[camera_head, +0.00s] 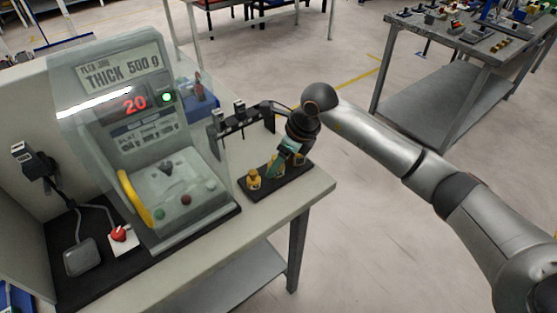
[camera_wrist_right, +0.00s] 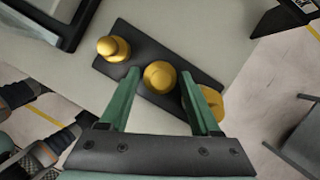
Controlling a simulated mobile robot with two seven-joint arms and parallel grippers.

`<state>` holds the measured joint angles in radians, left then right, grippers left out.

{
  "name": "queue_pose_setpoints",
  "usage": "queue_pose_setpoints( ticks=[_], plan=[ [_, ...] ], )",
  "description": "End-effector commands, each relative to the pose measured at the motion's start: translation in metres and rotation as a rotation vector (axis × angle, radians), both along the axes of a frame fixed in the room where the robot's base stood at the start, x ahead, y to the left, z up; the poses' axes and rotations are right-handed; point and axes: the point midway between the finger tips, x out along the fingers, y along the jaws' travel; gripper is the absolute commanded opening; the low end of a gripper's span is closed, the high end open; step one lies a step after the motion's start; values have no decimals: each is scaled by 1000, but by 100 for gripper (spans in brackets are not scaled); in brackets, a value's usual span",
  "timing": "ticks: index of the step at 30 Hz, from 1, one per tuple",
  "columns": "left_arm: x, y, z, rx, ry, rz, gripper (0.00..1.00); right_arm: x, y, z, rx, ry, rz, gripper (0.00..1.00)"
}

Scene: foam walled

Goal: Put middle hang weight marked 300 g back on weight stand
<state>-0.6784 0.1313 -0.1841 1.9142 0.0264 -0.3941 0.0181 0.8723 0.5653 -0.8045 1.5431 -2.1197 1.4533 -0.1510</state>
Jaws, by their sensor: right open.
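Three brass weights stand in a row on a black weight stand plate (camera_head: 284,180) at the table's right end. In the right wrist view the plate (camera_wrist_right: 136,62) carries the left weight (camera_wrist_right: 113,47), the middle weight (camera_wrist_right: 160,76) and the right weight (camera_wrist_right: 210,101). My right gripper (camera_wrist_right: 160,72) is open, its green fingers on either side of the middle weight in that picture. Whether they touch it, I cannot tell. In the head view the right gripper (camera_head: 281,161) hangs over the plate and partly hides the weights. The 300 g mark cannot be read. My left gripper is out of view.
A grey test machine (camera_head: 135,120) with a clear cover and a yellow guard stands left of the plate. A black rack with hooks (camera_head: 240,120) stands close behind the plate. The table's right edge is near. Another cluttered table (camera_head: 460,40) stands far right.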

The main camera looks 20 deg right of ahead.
Motion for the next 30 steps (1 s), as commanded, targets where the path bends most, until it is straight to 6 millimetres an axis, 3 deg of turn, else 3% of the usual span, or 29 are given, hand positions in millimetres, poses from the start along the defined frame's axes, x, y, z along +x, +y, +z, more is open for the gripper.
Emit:
queue_pose_setpoints(
  ticks=[5, 15, 21, 30],
  plan=[
    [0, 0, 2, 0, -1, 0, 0, -1, -3, 11, 0, -4, 0, 64],
    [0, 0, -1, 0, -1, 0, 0, -19, -22, 75, 0, -6, -1, 64],
    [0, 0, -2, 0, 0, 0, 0, -28, -31, 104, 0, -3, -1, 64],
    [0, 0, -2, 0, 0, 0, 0, -32, -34, 114, 0, 0, 0, 64]
  ],
)
